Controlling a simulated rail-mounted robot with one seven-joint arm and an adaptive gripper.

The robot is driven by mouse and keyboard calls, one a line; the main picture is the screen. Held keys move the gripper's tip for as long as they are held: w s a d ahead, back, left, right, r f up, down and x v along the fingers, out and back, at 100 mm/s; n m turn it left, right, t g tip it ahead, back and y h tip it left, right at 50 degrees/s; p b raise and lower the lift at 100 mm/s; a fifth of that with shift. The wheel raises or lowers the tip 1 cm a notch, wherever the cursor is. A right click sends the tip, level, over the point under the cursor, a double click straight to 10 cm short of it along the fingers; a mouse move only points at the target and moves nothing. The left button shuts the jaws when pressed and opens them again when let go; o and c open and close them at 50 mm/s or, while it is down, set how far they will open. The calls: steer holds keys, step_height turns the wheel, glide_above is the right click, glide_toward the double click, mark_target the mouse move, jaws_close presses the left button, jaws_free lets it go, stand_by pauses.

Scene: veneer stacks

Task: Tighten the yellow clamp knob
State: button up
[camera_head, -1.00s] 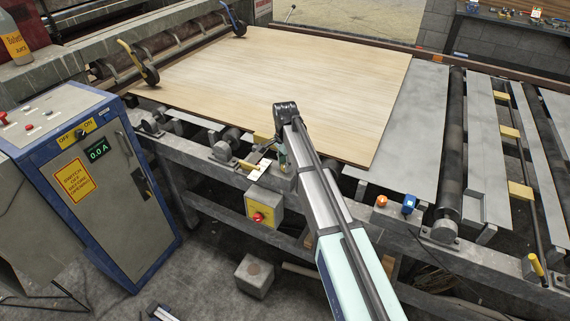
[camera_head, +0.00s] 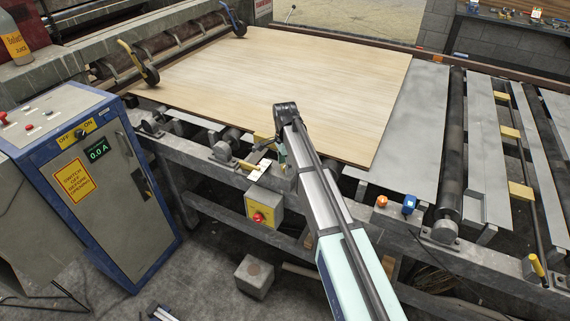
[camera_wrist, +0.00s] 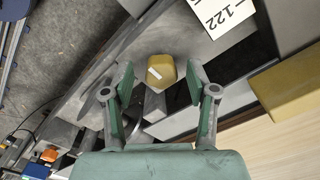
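The yellow clamp knob (camera_wrist: 161,70) is a small rounded block with a pale mark on its face. In the wrist view it sits ahead of my gripper (camera_wrist: 159,80), between the lines of the two green fingers. The fingers are spread, with a visible gap on each side of the knob, so the gripper is open and empty. How deep the knob lies between the fingertips is hard to tell. In the head view my gripper (camera_head: 282,154) is low by the frame's near rail, mostly hidden behind my arm. I cannot make out the knob for sure there.
A wood veneer sheet (camera_head: 290,85) lies on the conveyor frame beyond my arm. A white tag reading 122 (camera_wrist: 222,14) and a yellow block (camera_wrist: 288,92) are close to my gripper. A yellow box with a red button (camera_head: 263,212) hangs below the rail. A control cabinet (camera_head: 110,205) stands left.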

step_height(320, 180, up, 12)
stand_by(0.8)
steer(key=n+g+p, duration=0.1)
steer(key=n+g, duration=0.1)
steer(key=n, duration=0.2)
glide_above(280, 176)
steer(key=s+d, duration=0.1)
steer(key=s, duration=0.3)
step_height(280, 176, down, 10)
steer(key=s+d+f+n+g, duration=0.1)
steer(key=s+d+f, duration=0.45)
steer(key=f, duration=0.25)
steer(key=s+d+f+n, duration=0.1)
steer(key=s+d+f, duration=0.3)
steer(key=s+f, duration=0.4)
steer(key=s+d+f+n+g, duration=0.15)
steer(key=s+d+f, duration=0.3)
steer(key=f, duration=0.45)
steer(key=s+d+f+n, duration=0.1)
steer(key=s+d+f, duration=0.2)
steer(key=s, duration=0.8)
steer(key=s+d+f+n+g, duration=0.1)
steer(key=s+f, duration=0.4)
steer(key=s, duration=0.6)
steer(key=s+d+f+n+g+b, duration=0.1)
steer(key=s+d+f+n, duration=0.2)
steer(key=s, duration=0.8)
steer(key=shift+d+f, duration=0.5)
steer(key=shift+d, duration=0.7)
